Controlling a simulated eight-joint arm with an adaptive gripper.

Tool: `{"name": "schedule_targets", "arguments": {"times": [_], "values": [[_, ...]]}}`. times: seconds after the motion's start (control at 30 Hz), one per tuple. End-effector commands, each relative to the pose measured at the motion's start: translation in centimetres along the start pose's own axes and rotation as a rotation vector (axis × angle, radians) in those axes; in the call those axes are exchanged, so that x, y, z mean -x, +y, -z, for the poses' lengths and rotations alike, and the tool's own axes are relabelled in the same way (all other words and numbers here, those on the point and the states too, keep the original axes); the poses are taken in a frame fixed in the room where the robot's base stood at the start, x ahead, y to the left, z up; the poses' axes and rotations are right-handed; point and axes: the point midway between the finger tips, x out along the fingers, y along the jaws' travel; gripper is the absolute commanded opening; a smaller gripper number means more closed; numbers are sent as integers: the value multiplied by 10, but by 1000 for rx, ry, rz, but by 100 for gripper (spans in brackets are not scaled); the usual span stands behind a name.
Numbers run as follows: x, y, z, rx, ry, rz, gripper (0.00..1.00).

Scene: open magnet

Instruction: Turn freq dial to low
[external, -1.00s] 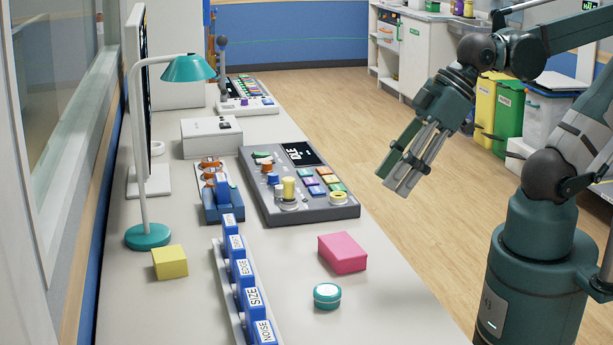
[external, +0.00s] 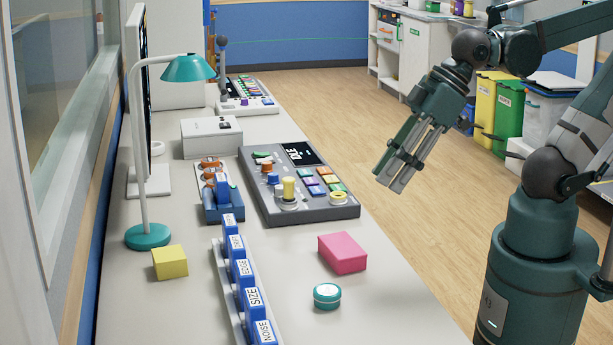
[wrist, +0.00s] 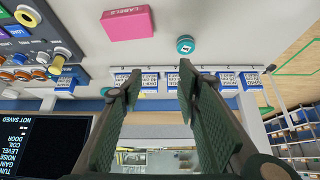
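A grey control console (external: 260,208) with a small dark screen, coloured buttons and several knobs lies on the counter. Its knobs include a yellow upright one (external: 289,188), a blue one (external: 273,179) and an orange one (external: 267,165). No freq label is readable, so I cannot tell which knob is the freq dial. Part of the console (wrist: 42,42) shows at the upper left of the wrist view. My gripper (external: 390,179) hangs in the air to the right of the console, beyond the counter edge. Its fingers (wrist: 156,88) are apart, with nothing between them.
A pink box (external: 342,253), a teal round pot (external: 327,296), a yellow block (external: 170,262) and a rack of labelled blue blocks (external: 246,273) are at the front of the counter. A teal lamp (external: 148,235) stands at left. The air between gripper and console is clear.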

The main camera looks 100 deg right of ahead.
Motion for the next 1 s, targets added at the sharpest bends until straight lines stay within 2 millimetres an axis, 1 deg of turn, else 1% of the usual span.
{"name": "schedule_targets", "arguments": {"times": [0.17, 0.47, 0.73, 1.0], "values": [[0, 13, 18, -72, -29, -19, 33], [-7, 43, 49, -231, -91, -61, 33], [-18, 74, 74, -378, -144, -101, 33], [-31, 108, 95, -525, -195, -144, 33]]}}
